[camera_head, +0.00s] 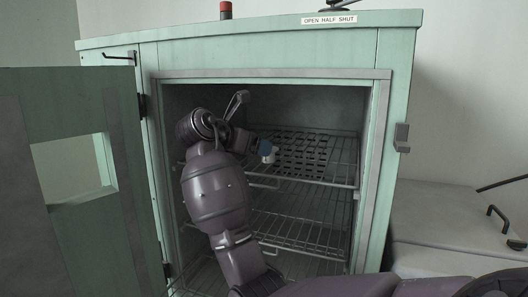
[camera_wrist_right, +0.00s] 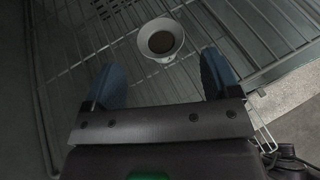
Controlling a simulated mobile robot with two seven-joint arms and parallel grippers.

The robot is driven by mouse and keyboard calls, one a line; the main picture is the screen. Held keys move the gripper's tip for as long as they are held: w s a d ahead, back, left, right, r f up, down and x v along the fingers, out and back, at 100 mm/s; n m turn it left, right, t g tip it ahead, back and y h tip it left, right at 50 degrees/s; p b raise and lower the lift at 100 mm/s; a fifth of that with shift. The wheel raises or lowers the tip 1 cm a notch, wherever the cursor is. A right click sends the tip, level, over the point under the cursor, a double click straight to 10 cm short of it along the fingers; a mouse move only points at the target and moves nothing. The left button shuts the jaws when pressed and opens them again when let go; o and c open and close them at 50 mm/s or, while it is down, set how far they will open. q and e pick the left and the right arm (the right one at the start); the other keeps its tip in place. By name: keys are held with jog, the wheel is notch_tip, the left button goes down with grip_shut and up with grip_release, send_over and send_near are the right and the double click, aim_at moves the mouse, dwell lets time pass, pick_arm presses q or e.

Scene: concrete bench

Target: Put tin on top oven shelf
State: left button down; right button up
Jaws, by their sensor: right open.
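The tin (camera_wrist_right: 160,40) is a small pale round cup with brown contents, and it stands upright over the wire bars of the top oven shelf (camera_wrist_right: 255,25). In the head view the tin (camera_head: 268,158) shows as a small white shape near the front of the top shelf (camera_head: 335,180), partly hidden by a blue finger. My right gripper (camera_wrist_right: 161,68) is open, with its blue fingers apart and the tin just beyond and between the tips. My right arm reaches into the oven (camera_head: 250,32). My left gripper is not in view.
A dark slotted plate (camera_head: 300,152) lies on the top shelf, just right of the tin. More wire shelves (camera_head: 300,232) sit below. The oven door (camera_head: 75,240) with its window stands open at the left. A grey bench surface (camera_head: 440,222) is at the right.

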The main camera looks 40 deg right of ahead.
jog(key=shift+v, duration=2.25)
